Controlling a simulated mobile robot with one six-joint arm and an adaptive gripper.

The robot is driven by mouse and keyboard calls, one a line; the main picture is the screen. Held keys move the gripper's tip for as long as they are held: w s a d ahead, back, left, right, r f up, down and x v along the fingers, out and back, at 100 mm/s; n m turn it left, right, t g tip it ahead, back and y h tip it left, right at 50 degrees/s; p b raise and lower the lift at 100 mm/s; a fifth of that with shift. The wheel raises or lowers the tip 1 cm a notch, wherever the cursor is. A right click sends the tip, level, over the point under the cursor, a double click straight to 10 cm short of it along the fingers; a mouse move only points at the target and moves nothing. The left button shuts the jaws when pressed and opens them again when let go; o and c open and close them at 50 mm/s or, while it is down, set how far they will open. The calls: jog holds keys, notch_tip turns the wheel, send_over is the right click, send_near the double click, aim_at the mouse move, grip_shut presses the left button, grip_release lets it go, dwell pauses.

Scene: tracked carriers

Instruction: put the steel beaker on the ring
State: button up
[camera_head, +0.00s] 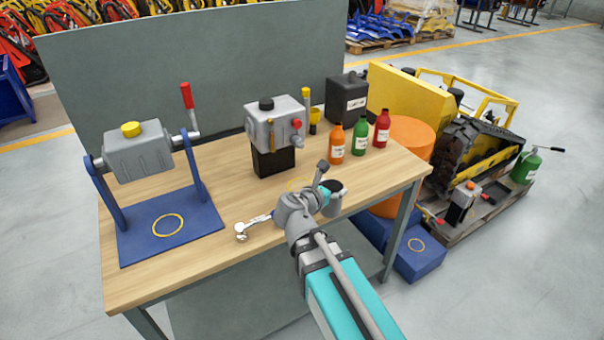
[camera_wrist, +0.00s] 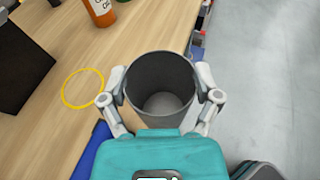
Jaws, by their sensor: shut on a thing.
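The steel beaker (camera_head: 334,203) is a grey, open-topped cup at the right front of the wooden bench. My gripper (camera_head: 323,196) is shut on it, with one finger on each side in the wrist view, where the beaker (camera_wrist: 160,100) is upright and looks empty. It overlaps the bench edge there; its height above the bench is hard to tell. A yellow ring (camera_wrist: 83,89) lies on the bench to the left of the beaker. In the head view my arm mostly hides this ring.
Another yellow ring marks the blue base (camera_head: 200,218) of the left stand, and one marks a blue floor box (camera_head: 422,262). A grey machine (camera_head: 275,125) and orange, green and red bottles (camera_head: 360,138) stand behind.

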jog(key=w+a, duration=0.9)
jog(key=w, duration=0.4)
jog(key=shift+w, duration=0.2)
jog(key=f+b, duration=0.2)
jog(key=w+f+b, duration=0.1)
jog(key=shift+a+f+b, duration=0.3)
jog(key=shift+a, duration=0.1)
jog(key=shift+f, duration=0.15)
dwell(0.3)
jog(key=o, duration=1.1)
